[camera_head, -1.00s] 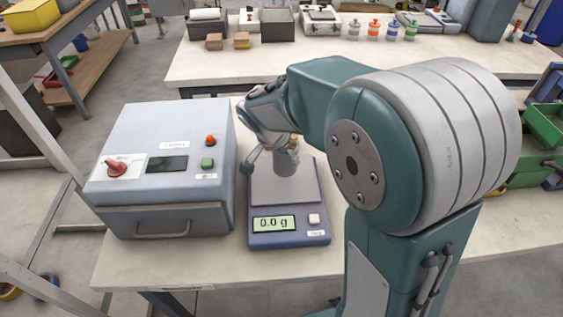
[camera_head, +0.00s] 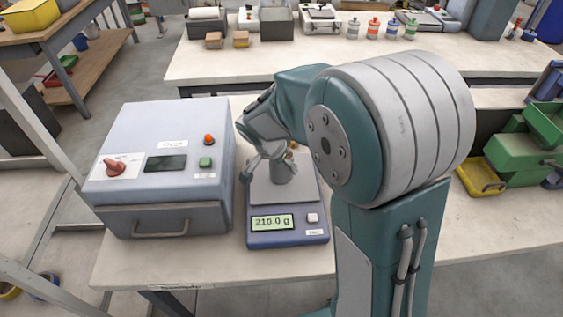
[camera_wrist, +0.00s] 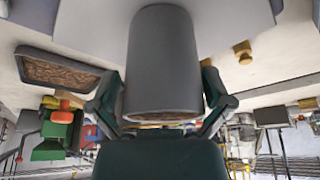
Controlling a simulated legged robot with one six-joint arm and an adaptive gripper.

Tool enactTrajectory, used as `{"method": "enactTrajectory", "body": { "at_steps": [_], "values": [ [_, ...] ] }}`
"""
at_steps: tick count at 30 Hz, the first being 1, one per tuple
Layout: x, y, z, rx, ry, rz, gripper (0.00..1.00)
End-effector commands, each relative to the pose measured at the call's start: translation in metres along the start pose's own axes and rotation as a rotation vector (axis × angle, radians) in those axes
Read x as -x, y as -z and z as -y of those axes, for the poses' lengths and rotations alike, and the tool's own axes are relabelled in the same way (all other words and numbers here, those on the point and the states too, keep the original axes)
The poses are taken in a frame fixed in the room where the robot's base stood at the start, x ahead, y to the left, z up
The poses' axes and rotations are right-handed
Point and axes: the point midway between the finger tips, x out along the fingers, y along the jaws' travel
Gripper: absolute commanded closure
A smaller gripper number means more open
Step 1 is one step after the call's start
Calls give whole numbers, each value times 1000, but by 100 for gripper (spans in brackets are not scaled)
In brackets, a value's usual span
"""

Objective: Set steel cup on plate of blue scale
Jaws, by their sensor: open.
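The steel cup (camera_head: 283,172) is a grey cylinder standing on the plate (camera_head: 304,190) of the blue scale (camera_head: 287,239). The scale's display reads 210.0 g. My gripper (camera_head: 268,173) is at the cup, partly hiding it in the head view. In the wrist view the cup (camera_wrist: 163,55) fills the middle, with a finger of my open gripper (camera_wrist: 163,88) on each side. Whether the fingers still touch the cup's sides I cannot tell.
A grey box machine (camera_head: 158,170) with a red knob stands close at the scale's left. Green bins (camera_head: 525,150) and a yellow bin (camera_head: 481,177) are at the right. Bare bench lies in front of the scale. A second bench (camera_head: 300,65) with bottles and equipment is behind.

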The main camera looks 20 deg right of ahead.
Motion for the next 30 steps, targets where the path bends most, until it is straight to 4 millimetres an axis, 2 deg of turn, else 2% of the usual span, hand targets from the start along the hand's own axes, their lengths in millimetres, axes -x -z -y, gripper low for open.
{"method": "enactTrajectory", "body": {
  "at_steps": [5,8,21,28,30],
  "values": [
    [3,1,0,0,1,-1,0],
    [14,1,1,1,4,-3,0],
    [101,1,1,1,4,-1,0],
    [122,1,-1,3,2,0,0],
    [126,1,-6,20,10,6,0]
  ]
}}
